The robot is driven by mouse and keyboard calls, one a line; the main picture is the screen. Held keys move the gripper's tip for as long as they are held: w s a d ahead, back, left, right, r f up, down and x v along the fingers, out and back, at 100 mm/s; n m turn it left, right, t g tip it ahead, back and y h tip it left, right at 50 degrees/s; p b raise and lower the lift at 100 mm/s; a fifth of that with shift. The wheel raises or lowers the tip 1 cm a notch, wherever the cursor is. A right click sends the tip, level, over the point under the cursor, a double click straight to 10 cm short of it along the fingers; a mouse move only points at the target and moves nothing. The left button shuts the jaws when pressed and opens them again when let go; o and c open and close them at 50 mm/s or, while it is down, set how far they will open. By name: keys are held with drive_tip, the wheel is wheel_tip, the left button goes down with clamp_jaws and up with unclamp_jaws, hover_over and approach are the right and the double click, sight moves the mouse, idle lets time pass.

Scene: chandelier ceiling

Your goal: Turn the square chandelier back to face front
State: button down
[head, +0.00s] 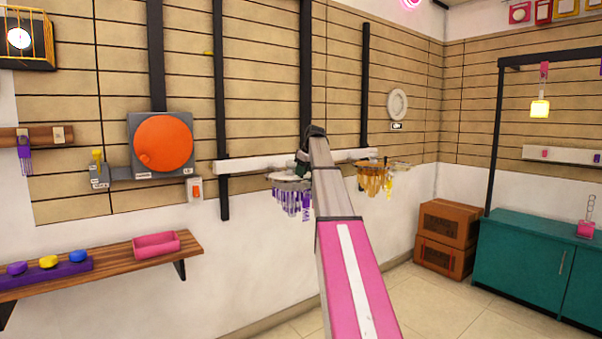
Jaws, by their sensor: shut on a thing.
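Two small chandeliers hang under a white rail (245,166) on the slatted wall. One has a pale top and purple drops (290,198), just left of my arm's end. The other has amber and yellow drops (374,180), to the right of my arm. I cannot tell from here which one is square or which way either faces. My gripper (303,168) is at the purple chandelier's top, shut on it. Its fingertips are mostly hidden by my own arm, and so is the purple chandelier's right side.
An orange disc (163,143) on a grey panel is left of the rail. A wooden shelf (110,262) with a pink tray (156,244) stands out lower left. Brown boxes (446,240) and a teal cabinet (530,262) stand at right. The floor before the boxes is clear.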

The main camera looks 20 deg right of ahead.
drive_tip(key=shift+w, duration=0.1)
drive_tip(key=c, duration=1.1)
unclamp_jaws()
drive_tip(key=shift+o, duration=0.2)
drive_tip(key=v, duration=1)
drive_tip(key=shift+r, duration=0.4)
